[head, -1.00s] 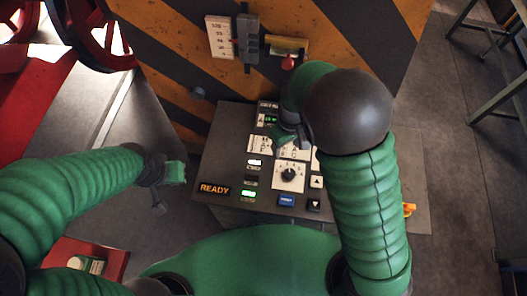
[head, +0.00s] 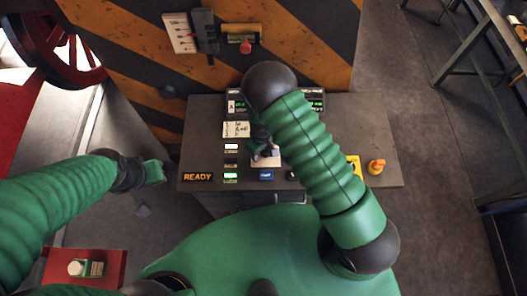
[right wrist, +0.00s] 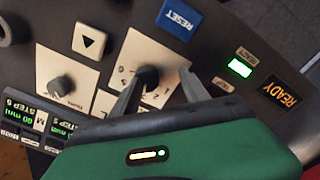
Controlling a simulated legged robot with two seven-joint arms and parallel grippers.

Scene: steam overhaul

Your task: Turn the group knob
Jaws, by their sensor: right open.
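A black knob (right wrist: 147,75) with numbers around it sits on a white plate (right wrist: 160,52) on the control panel; I take it as the group knob, though no such label is legible. My right gripper (right wrist: 163,76) is open over this plate, one finger close beside the knob and the other across the plate from it. I cannot tell whether the near finger touches. In the head view the right gripper (head: 264,148) covers the knob, and part of the plate (head: 262,162) shows. My left gripper (head: 153,172) hangs left of the panel, its jaws unclear.
A smaller knob (right wrist: 62,85) is on another plate. A blue RESET button (right wrist: 181,18), a down-arrow button (right wrist: 88,41) and a lit READY sign (head: 198,177) are nearby. A yellow-orange knob (head: 376,166) stands at the panel's right. A striped wall (head: 300,50) rises behind.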

